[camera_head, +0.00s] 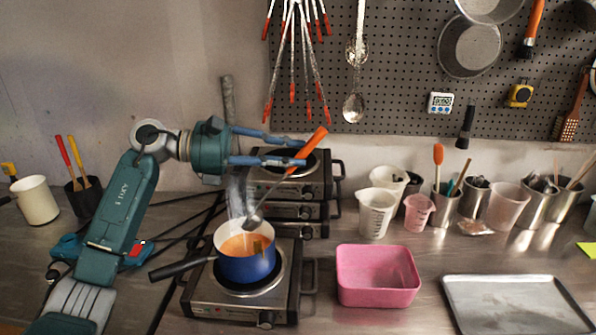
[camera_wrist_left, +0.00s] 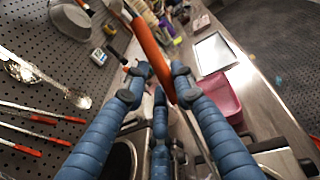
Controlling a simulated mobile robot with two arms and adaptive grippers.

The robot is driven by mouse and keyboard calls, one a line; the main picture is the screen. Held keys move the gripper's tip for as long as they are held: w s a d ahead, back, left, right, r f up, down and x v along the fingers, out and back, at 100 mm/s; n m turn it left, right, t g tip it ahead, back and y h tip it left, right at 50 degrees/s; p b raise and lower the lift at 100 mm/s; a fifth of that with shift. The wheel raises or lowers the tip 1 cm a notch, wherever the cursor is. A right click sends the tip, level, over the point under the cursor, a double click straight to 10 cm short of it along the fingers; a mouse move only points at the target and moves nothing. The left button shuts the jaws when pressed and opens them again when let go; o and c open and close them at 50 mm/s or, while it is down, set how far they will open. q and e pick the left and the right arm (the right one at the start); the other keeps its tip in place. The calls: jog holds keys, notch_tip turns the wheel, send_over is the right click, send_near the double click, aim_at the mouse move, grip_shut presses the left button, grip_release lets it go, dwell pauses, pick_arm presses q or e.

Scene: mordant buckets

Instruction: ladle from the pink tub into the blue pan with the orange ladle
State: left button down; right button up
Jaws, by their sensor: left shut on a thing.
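My left gripper (camera_head: 301,153) is shut on the orange handle of the ladle (camera_head: 316,139); in the left wrist view the handle (camera_wrist_left: 150,46) passes between the blue fingers (camera_wrist_left: 160,76). The ladle slants down to the left, and its dark bowl (camera_head: 252,222) is over the blue pan (camera_head: 247,268), at about rim height. Whether the bowl holds anything is unclear. The pan sits on a hotplate, with orange liquid inside and steam above. The pink tub (camera_head: 378,290) stands to the right on the counter; I see no distinct contents in it. My right gripper is not in view.
The hotplate (camera_head: 225,302) stands before a stack of more burners (camera_head: 262,190). The pan's black handle (camera_head: 182,267) points left. A metal tray (camera_head: 515,305) lies right of the tub. Cups and utensil pots (camera_head: 376,213) line the back, below a pegboard (camera_head: 400,70).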

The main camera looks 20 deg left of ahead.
pick_arm(q)
jog(key=s+a+r+t+h+b, duration=0.2)
jog(key=a+h+b, duration=0.2)
jog(key=a+b, duration=0.4)
jog(key=shift+n+b, duration=0.4)
jog(key=shift+b, duration=0.4)
jog(key=shift+a, duration=0.1)
jog(key=shift+r, duration=0.1)
dwell(0.9)
jog(key=shift+r+p, duration=1.4)
jog(key=shift+r, duration=1)
